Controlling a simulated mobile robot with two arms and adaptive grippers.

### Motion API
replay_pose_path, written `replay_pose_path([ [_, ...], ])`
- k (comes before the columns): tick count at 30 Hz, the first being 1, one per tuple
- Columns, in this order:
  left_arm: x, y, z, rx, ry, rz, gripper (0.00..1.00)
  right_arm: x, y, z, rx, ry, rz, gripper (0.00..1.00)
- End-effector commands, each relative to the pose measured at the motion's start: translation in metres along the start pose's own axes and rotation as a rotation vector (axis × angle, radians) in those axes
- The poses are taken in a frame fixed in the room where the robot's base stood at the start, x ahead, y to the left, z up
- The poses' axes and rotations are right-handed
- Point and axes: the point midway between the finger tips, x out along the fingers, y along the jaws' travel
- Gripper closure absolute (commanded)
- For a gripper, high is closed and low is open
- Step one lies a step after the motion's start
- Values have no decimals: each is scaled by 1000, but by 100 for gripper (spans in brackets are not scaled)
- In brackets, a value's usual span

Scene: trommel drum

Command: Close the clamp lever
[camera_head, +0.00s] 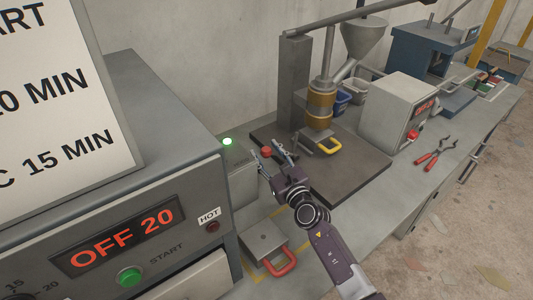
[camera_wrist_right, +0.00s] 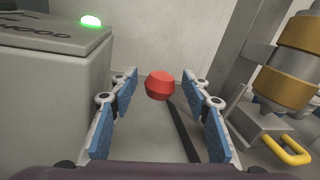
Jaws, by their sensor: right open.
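The clamp lever is a dark rod (camera_wrist_right: 184,132) with a red knob (camera_wrist_right: 160,85) at its end. In the head view the red knob (camera_head: 266,152) stands at the left edge of the dark base plate of the hopper machine. My right gripper (camera_head: 270,155) is open around the knob's line. In the wrist view its blue-padded fingers (camera_wrist_right: 166,95) stand on either side of the knob and rod, with gaps on both sides. The lever's pivot is hidden. My left gripper is not in view.
The hopper machine's barrel (camera_head: 321,100) and a yellow-handled block (camera_head: 328,146) stand right of the gripper. A grey box with a green light (camera_head: 227,142) is close on the left. A red-handled block (camera_head: 267,245) sits in front. Red pliers (camera_head: 435,154) lie at right.

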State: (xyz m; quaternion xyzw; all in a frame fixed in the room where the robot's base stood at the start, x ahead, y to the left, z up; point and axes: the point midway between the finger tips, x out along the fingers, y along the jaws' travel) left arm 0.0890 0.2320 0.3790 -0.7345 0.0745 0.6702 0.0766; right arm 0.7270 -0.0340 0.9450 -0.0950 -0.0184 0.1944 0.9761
Motion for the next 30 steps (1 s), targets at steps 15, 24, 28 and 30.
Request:
replay_pose_path([
  [15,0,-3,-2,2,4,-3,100,0,0,0,1,0,0,93],
  [24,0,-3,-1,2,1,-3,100,0,0,0,5,1,1,100],
  [28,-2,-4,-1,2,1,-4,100,4,-2,2,20,3,1,100],
  [30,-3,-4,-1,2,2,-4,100,8,-4,4,37,6,2,100],
])
